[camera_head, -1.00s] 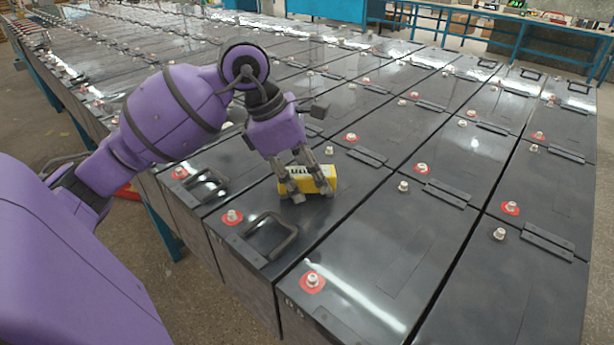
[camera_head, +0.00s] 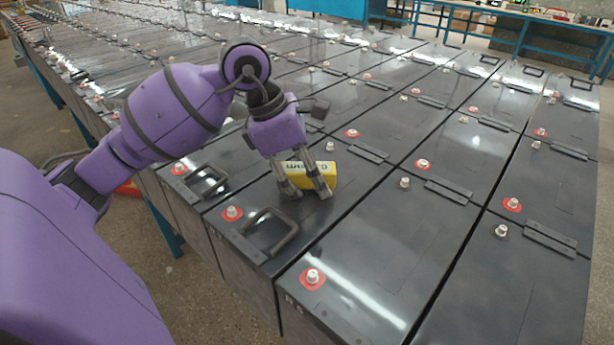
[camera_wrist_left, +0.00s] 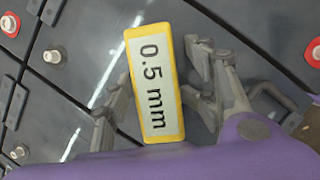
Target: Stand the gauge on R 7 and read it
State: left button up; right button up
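The gauge is a small yellow block (camera_head: 325,174) with a white face, on or just above the top of a dark battery (camera_head: 350,205) in the near rows. In the left wrist view the gauge (camera_wrist_left: 155,85) shows "0.5 mm" in black, read sideways. My left gripper (camera_head: 307,193) is at the gauge. Its fingers look apart, one toward each side, and cover part of the gauge in the head view. In the left wrist view a dark gap shows beside the right finger. I cannot read R 7 on any battery. My right gripper is out of view.
Rows of dark batteries fill the bench, with red-ringed and pale terminals (camera_head: 313,277) and flat links. A raised black handle (camera_head: 270,235) stands just left of and nearer than the gripper. A blue bench frame (camera_head: 455,25) stands at the back.

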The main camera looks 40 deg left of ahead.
pick_arm(q)
notch_tip(320, 180, up, 2)
jog(key=shift+a+r+p, duration=0.1)
jog(key=shift+p, duration=0.3)
jog(key=v, duration=1)
jog(key=shift+s+a+r, duration=0.1)
jog(key=shift+a+r, duration=0.05)
jog(key=shift+r, duration=0.05)
jog(key=shift+s+r, duration=0.1)
jog(key=shift+r, duration=0.15)
